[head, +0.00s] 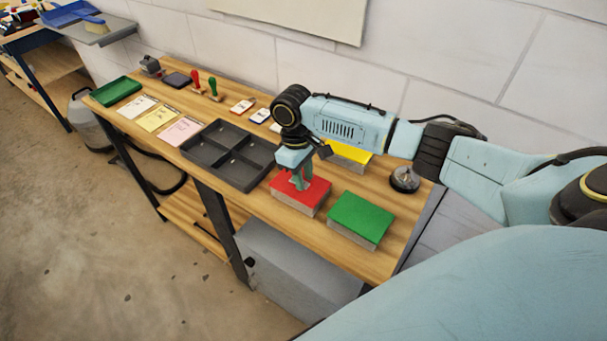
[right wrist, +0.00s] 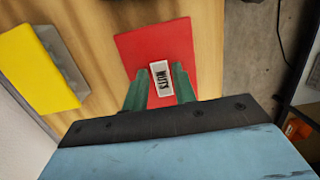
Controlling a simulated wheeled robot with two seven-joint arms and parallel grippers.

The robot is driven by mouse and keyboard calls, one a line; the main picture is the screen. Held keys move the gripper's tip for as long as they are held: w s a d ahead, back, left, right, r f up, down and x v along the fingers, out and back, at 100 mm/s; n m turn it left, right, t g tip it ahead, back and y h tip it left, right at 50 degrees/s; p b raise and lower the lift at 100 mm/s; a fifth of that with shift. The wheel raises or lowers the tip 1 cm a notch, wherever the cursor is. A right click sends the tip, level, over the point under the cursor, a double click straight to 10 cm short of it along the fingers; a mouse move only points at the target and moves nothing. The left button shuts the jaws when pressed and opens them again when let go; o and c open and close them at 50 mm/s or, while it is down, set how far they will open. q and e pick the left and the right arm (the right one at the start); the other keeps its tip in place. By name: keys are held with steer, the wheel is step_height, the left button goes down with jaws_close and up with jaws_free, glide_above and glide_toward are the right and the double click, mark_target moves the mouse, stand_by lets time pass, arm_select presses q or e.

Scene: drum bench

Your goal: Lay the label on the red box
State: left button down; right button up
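My right gripper (head: 302,184) points down over the red top. In the right wrist view its green fingers (right wrist: 160,72) are on either side of a small white label (right wrist: 161,78) reading "NUTS", apparently touching its two edges. The label lies over the red top; whether it touches the surface is hard to tell. My left gripper is not in view.
The green box (head: 360,217) is to the right, the yellow box (head: 349,153) behind, partly hidden by my arm. A dark divided tray (head: 229,154) is left of the red box. Several small cards (head: 243,106) and stamps (head: 214,88) are farther back. A round metal object (head: 404,180) stands at right.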

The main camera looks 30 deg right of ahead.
steer(key=o, duration=0.3)
step_height(320, 180, up, 18)
steer(key=w+p, duration=0.2)
steer(key=p, duration=0.5)
steer(key=shift+a, duration=0.3)
stand_by(0.6)
steer(key=shift+s, duration=0.1)
stand_by(0.7)
